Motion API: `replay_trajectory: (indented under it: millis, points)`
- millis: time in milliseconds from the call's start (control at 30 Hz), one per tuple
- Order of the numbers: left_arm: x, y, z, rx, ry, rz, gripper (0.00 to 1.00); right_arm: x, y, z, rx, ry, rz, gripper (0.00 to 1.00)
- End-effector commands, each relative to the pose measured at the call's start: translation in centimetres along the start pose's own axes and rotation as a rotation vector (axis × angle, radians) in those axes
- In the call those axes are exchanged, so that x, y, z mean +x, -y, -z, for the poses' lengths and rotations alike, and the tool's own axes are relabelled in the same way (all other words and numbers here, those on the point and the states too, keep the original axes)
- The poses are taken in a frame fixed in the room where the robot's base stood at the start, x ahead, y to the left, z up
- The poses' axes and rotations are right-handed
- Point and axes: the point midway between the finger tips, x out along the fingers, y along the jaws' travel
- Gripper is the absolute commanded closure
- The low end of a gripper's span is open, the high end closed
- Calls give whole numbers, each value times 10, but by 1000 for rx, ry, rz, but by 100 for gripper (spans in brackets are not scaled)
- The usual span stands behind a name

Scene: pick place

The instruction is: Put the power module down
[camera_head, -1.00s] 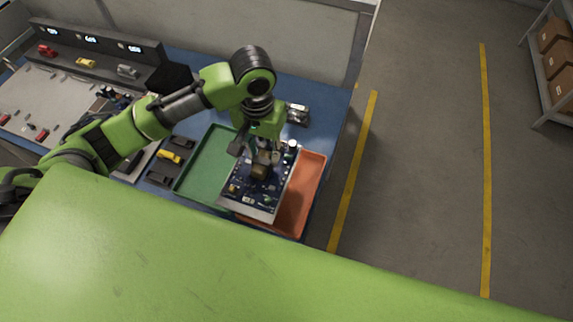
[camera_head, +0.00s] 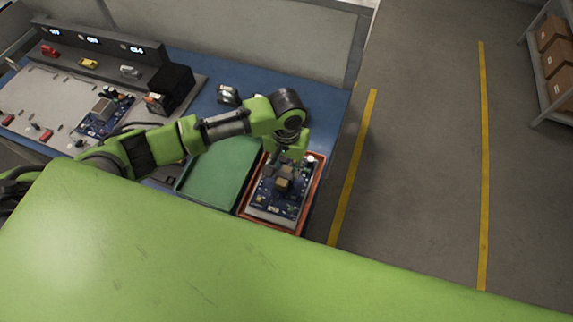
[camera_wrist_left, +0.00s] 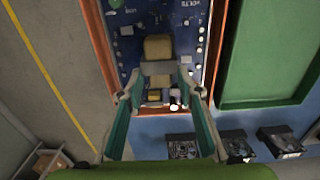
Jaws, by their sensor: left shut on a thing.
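The power module (camera_head: 296,197), a blue circuit board with a tan block and small parts on a pale base, lies within the outline of the red-orange tray (camera_head: 244,207). I cannot tell whether it touches the tray floor. My left gripper (camera_head: 284,168) is above it, shut on the block in the board's middle. My right gripper is not in view.
The empty green tray (camera_head: 215,172) stands directly left of the red-orange one. Another board (camera_head: 106,115) sits on the test bench at left. A small metallic part (camera_head: 228,94) lies behind on the blue table. Several dark parts (camera_wrist_left: 184,147) show in the wrist view.

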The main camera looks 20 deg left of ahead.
Motion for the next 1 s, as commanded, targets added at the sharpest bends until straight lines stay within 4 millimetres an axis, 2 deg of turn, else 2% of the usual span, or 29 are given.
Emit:
replay_trajectory:
  millis: [233, 267, 300, 733, 867, 1000]
  points:
    - [0, -1, 1, 0, -3, -3, 100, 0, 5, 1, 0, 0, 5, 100]
    - [2, 0, 0, 0, 0, -1, 60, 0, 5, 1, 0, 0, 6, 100]
    - [2, 0, 0, 0, 0, -1, 50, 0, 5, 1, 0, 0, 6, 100]
    - [-4, 0, 0, 0, -1, -1, 50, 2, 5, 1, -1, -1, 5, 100]
    - [-23, -1, 1, 0, -5, -2, 50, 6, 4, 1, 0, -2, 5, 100]
    - [-53, -1, 1, 2, -5, -3, 50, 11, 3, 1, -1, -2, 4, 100]
